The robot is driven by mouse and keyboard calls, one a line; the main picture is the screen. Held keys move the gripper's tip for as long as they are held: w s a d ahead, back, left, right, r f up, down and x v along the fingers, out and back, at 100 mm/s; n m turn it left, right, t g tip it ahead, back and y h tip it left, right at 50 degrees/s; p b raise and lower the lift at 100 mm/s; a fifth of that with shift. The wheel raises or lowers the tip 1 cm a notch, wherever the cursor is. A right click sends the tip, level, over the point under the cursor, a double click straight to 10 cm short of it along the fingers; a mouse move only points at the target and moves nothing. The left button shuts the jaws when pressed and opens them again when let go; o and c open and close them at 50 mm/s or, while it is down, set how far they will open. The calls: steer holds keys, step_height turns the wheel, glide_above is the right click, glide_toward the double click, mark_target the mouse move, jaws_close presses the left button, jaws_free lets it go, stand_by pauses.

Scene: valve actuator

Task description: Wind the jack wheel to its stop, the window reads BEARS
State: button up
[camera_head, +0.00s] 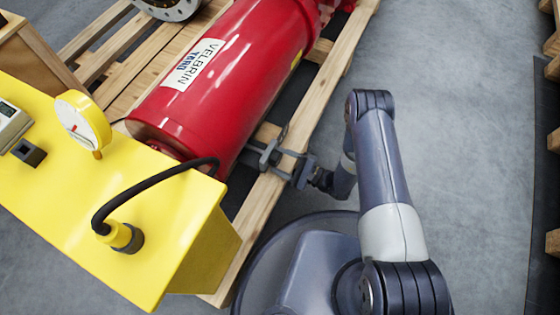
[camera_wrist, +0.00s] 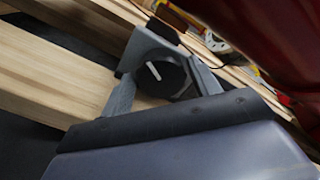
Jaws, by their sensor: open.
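A black round knob (camera_wrist: 160,74) with a white bar mark shows in the wrist view. I cannot tell for sure that it is the jack wheel. My gripper (camera_wrist: 162,62) is open, with one grey finger on each side of the knob; whether they touch it is unclear. In the head view my gripper (camera_head: 272,153) is low beside the red cylinder (camera_head: 230,70), over the pallet's edge. The cylinder and my gripper hide the knob there. No reading window or word BEARS can be made out.
A yellow housing (camera_head: 60,190) stands at the left, with a round gauge (camera_head: 80,118) and a black cable (camera_head: 150,182). The cylinder lies over a wooden pallet (camera_head: 325,105). Grey floor (camera_head: 450,110) right of the pallet is clear. More wood stands at the right edge.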

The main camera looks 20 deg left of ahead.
steer(key=shift+a, duration=0.45)
steer(key=c, duration=0.7)
steer(key=shift+m, duration=0.3)
